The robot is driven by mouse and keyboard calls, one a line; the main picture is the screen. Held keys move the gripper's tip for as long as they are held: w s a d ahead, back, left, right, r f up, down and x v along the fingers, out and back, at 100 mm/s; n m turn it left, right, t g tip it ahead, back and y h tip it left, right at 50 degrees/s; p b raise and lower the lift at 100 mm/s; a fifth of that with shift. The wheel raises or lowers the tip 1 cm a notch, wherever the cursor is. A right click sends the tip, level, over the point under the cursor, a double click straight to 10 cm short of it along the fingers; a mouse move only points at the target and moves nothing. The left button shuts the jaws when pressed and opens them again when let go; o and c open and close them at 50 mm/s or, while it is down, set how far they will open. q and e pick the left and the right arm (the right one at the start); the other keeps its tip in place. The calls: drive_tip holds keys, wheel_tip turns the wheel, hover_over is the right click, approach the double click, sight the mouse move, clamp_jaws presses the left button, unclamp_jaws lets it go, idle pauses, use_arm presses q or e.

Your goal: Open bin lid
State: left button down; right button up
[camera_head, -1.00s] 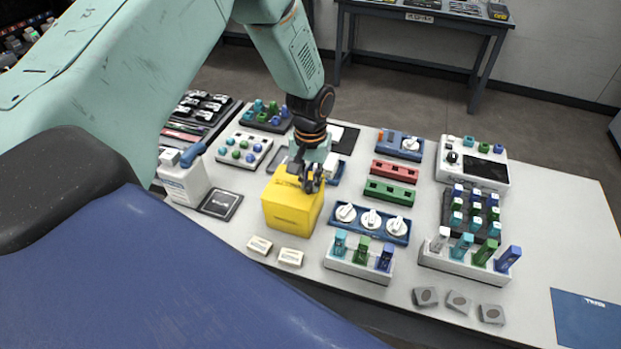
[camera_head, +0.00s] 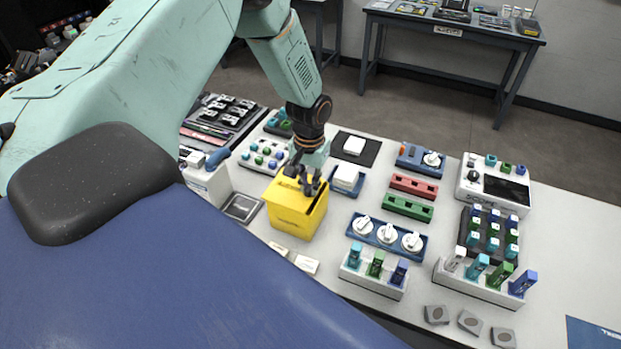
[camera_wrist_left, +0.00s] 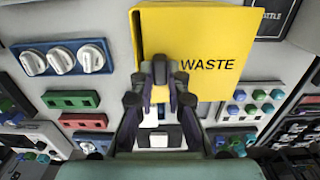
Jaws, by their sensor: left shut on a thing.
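The yellow waste bin (camera_head: 296,218) stands on the white table in the head view. In the left wrist view its yellow face (camera_wrist_left: 205,35) reads "WASTE". My left gripper (camera_head: 303,182) is at the top of the bin, fingers pointing down, shut on a part at the lid. The fingers (camera_wrist_left: 163,88) also show at the bin's edge in the left wrist view, close together. A dark line shows along the right top edge of the bin, as if the lid is slightly raised. The gripped part is mostly hidden by the fingers. My right gripper is not in view.
A blue tray with white knobs (camera_head: 387,236) stands close right of the bin. Small cream blocks (camera_head: 306,265) lie in front. Green (camera_head: 407,208) and red (camera_head: 414,187) holders are further right.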

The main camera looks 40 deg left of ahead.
use_arm(q)
drive_tip(key=shift+a, duration=0.25)
drive_tip(key=shift+d, duration=0.2)
drive_tip(key=c, duration=1.3)
unclamp_jaws()
drive_tip(key=shift+s+a, duration=0.1)
wheel_tip(320, 180, up, 12)
drive_tip(key=shift+r, duration=0.1)
